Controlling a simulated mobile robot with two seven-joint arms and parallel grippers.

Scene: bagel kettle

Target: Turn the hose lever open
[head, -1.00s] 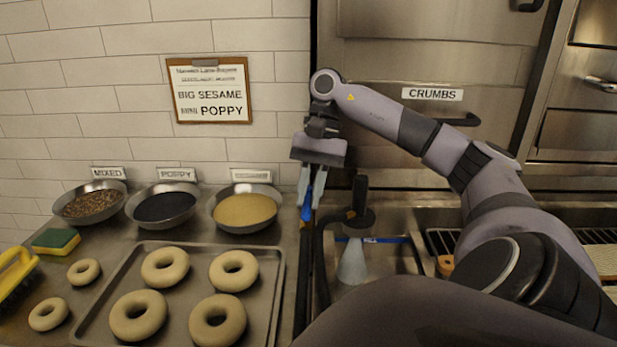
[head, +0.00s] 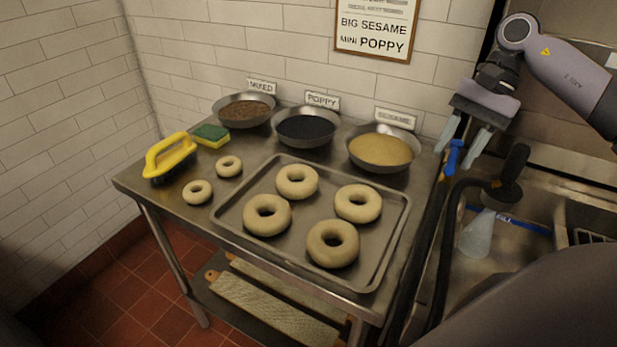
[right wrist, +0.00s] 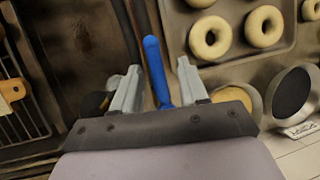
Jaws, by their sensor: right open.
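The blue hose lever (head: 453,157) sits at the table's right edge, at the top of a dark hose (head: 440,245). My right gripper (head: 458,156) is open, pointing down at the lever. In the right wrist view the blue lever (right wrist: 156,70) lies between the two spread fingers of my right gripper (right wrist: 159,68), with gaps on both sides. I cannot tell how deep the lever is between them. My left gripper is out of view.
A black spray head (head: 508,185) with a pale cone below it is beside the lever, over the sink. A tray (head: 228,215) of bagels and seed bowls, including sesame (head: 380,150), stand on the table (head: 150,190) to the left.

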